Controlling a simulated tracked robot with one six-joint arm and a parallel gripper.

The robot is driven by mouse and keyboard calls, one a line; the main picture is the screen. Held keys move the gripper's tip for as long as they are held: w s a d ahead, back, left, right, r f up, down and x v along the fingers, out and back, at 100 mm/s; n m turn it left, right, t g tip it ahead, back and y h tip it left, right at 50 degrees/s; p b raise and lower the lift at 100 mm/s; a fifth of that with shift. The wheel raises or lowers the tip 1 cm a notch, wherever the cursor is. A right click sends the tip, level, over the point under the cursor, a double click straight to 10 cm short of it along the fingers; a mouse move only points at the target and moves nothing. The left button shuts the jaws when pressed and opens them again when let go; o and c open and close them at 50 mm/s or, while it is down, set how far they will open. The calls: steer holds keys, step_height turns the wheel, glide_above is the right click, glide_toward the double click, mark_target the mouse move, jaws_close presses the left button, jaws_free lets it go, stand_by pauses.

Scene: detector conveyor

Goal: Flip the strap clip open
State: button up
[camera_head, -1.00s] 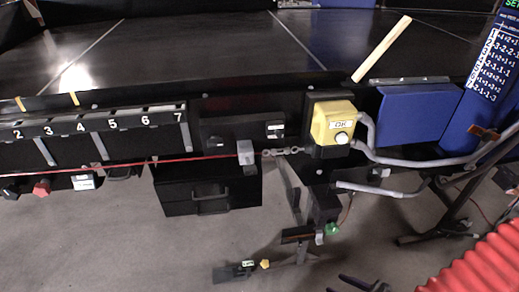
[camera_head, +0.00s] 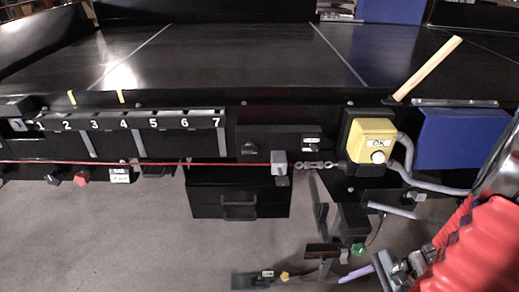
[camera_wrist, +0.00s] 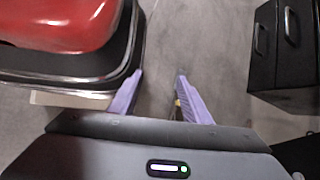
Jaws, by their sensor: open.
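My gripper (camera_head: 368,273) shows at the bottom right of the head view, low in front of the conveyor. In the wrist view its two purple fingers (camera_wrist: 157,98) are apart, with only grey floor between them. I cannot make out a strap clip for certain in either view. A thin red strap or cord (camera_head: 140,163) runs along the conveyor front in the head view.
A black drawer unit (camera_head: 238,203) hangs under the conveyor and a black drawer front (camera_wrist: 285,45) shows in the wrist view. A red object in a black-rimmed tray (camera_wrist: 65,20) fills the wrist view's top left. A blue panel (camera_head: 460,138) and grey tubes are at right.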

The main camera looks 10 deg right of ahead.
steer(key=w+a+r+n+g+h, duration=0.1)
steer(key=w+a+r+n+h, duration=0.2)
steer(key=r+n, duration=0.45)
steer(key=w+a+r+n+h, duration=0.25)
steer(key=r+n+h, duration=0.2)
steer(key=r, duration=0.55)
steer(key=a+r+n+t, duration=0.3)
steer(key=a+r+n, duration=0.2)
steer(key=a+r, duration=0.4)
steer(key=a, duration=0.2)
steer(key=shift+a+r+n+t, duration=0.15)
steer(key=shift+a+n+t, duration=0.15)
steer(key=shift+a+t, duration=0.1)
steer(key=shift+d+y, duration=0.1)
steer(key=shift+y, duration=0.15)
